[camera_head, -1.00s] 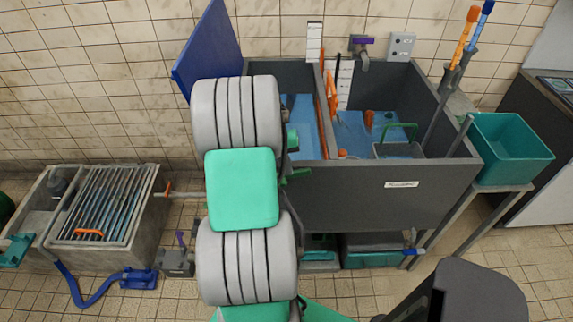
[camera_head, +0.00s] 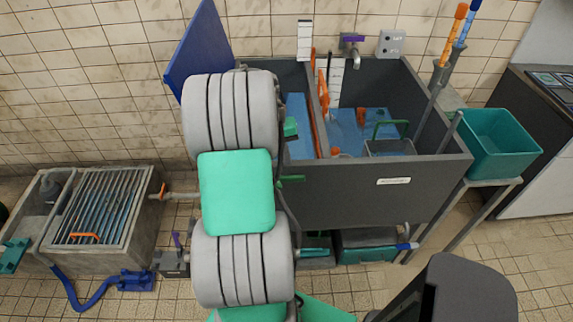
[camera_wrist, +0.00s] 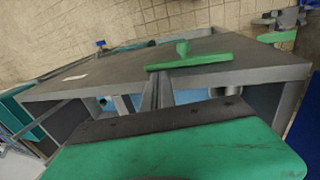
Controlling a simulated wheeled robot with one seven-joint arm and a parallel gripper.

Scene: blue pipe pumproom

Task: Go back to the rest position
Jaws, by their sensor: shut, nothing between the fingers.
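My gripper (camera_wrist: 157,80) shows in the wrist view as two narrow grey fingers beyond a dark strip and a green cover. The fingers are close together, with nothing seen between them. A green T-shaped piece (camera_wrist: 185,58) lies just beyond them; I cannot tell whether it touches them. The grey sink (camera_wrist: 100,72) lies behind, its walls running across the view. In the head view my grey and green arm rises in front of the left end of the sink (camera_head: 370,195) and hides much of the gripper there.
A teal tub (camera_head: 500,145) stands on a stand right of the sink. A blue board (camera_head: 200,50) leans at the back left. A grated concrete basin (camera_head: 100,205) with a blue hose (camera_head: 85,300) is at the left. Tiled floor shows at the lower right.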

